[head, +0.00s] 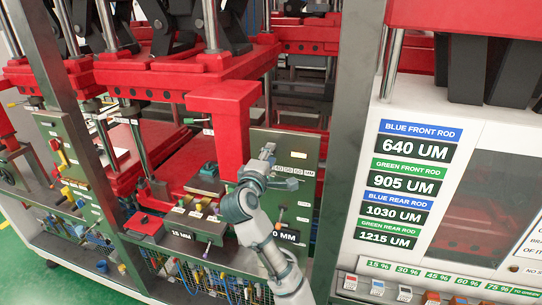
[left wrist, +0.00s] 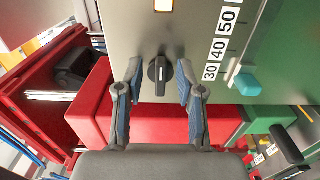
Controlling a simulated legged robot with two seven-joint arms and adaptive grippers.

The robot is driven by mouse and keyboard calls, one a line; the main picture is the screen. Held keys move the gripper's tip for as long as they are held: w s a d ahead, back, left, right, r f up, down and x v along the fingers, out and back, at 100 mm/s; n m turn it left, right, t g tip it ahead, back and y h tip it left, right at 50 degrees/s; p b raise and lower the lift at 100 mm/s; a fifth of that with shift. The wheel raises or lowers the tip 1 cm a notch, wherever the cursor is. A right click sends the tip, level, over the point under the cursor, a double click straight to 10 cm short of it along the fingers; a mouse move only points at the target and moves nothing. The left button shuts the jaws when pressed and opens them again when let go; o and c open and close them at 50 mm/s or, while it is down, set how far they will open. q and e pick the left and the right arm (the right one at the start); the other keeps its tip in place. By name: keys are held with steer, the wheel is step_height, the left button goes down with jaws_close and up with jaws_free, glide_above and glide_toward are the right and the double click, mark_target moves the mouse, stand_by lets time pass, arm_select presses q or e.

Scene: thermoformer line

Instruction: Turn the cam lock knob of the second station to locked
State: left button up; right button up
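A black cam lock knob (left wrist: 159,75) with a pale pointer mark sits on a grey-green panel (left wrist: 200,20) in the left wrist view. My left gripper (left wrist: 158,78) is open, with one blue-padded finger on each side of the knob. Gaps show between the fingers and the knob. In the head view my left gripper (head: 277,168) is at the panel right of the red column; I cannot make out the knob there. My right gripper is in neither view.
A scale marked 30, 40, 50 with a teal pointer (left wrist: 246,84) lies right of the knob. A red column (head: 222,120) stands left of the gripper. A grey post (head: 350,130) and a white cabinet with rod labels (head: 412,185) stand to the right.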

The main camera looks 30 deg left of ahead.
arm_select(q)
steer(key=shift+a+f, duration=0.1)
steer(key=shift+a, duration=0.35)
steer(key=shift+c, duration=0.7)
steer(key=shift+a+f, duration=0.15)
steer(key=shift+a, duration=0.5)
jaws_close()
steer(key=shift+d+f, duration=0.1)
steer(key=shift+d, duration=0.25)
steer(key=shift+m, duration=0.7)
steer(key=m+p, duration=0.1)
steer(key=m, duration=0.2)
steer(key=m+p, duration=0.2)
steer(key=m, duration=0.2)
steer(key=shift+d+m+p, duration=0.15)
steer(key=shift+m+p, duration=0.6)
steer(key=shift+m, duration=3.85)
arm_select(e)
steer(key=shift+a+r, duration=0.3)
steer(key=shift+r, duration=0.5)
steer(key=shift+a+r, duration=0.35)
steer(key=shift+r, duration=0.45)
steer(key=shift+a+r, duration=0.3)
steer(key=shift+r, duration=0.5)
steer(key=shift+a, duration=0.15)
